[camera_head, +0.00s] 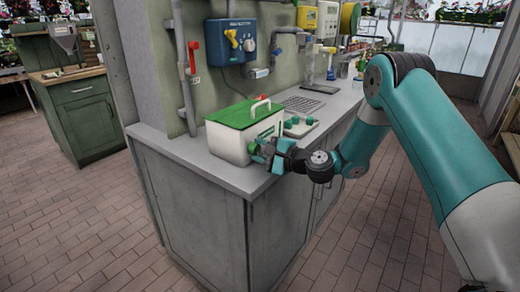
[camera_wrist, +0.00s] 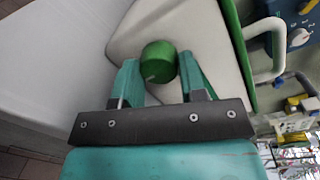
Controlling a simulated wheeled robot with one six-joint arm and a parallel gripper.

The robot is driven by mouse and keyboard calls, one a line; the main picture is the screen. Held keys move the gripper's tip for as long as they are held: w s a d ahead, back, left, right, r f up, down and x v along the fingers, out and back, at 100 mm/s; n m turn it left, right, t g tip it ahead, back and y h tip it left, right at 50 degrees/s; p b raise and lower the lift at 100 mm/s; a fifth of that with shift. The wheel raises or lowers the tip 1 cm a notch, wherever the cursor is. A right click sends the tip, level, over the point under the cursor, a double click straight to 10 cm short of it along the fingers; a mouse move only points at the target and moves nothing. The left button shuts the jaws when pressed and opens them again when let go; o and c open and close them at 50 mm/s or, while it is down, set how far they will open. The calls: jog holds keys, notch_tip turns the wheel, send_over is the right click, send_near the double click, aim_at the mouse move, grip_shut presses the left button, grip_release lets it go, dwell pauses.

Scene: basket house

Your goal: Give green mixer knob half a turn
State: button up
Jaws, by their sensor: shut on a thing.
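The green mixer knob (camera_wrist: 158,58) is a round knob on the front of a white box-shaped mixer (camera_head: 228,143) with a green lid (camera_head: 243,113) and a white handle. A small pale mark shows near the knob's lower edge in the wrist view. My gripper (camera_wrist: 157,68) is shut on the knob, with one teal finger on each side. In the head view the knob (camera_head: 253,148) is partly hidden by my gripper (camera_head: 262,151), which reaches it from the right.
The mixer stands near the front corner of a grey counter (camera_head: 215,175). A tray with green-topped items (camera_head: 297,126) sits close behind it. A blue wall box (camera_head: 231,41), a red-handled pipe valve (camera_head: 193,57) and pipes are above. Open brick floor (camera_head: 75,225) lies left.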

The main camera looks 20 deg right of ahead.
jog(key=shift+d, duration=0.1)
jog(key=o, duration=0.9)
jog(key=shift+s, duration=0.1)
jog(key=shift+s+d+f, duration=0.1)
jog(key=shift+s+d, duration=0.2)
jog(key=b+v, duration=0.5)
jog(key=v, duration=0.3)
jog(key=b+v, duration=0.6)
jog(key=v, duration=0.2)
jog(key=shift+s+d+r, duration=0.1)
jog(key=shift+s+r, duration=0.1)
jog(key=shift+r, duration=0.05)
